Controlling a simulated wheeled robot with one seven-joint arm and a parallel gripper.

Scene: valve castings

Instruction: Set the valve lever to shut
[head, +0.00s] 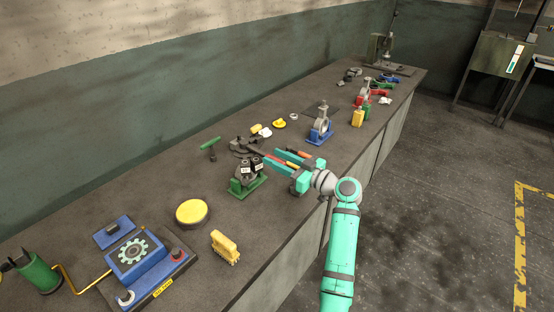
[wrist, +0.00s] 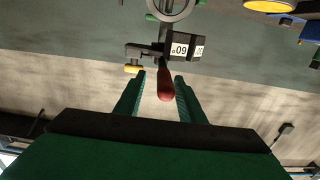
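The valve casting (head: 246,178) stands on a green base on the bench, with white number labels on its dark body. In the wrist view its labelled body (wrist: 180,48) and round ring are at the top. The lever's red grip (wrist: 165,84) points down toward me. My gripper (head: 271,156) is at the right of the valve, over the bench. In the wrist view my gripper (wrist: 160,76) is open, its green fingers on either side of the red grip, with a visible gap on both sides. Which labelled position the lever is in cannot be told.
A blue-based casting (head: 319,131) stands behind my gripper. A yellow round pad (head: 191,212), a yellow brush-like block (head: 225,247) and a blue gear panel (head: 133,257) lie nearer on the bench. A green-handled tool (head: 210,143) lies toward the wall.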

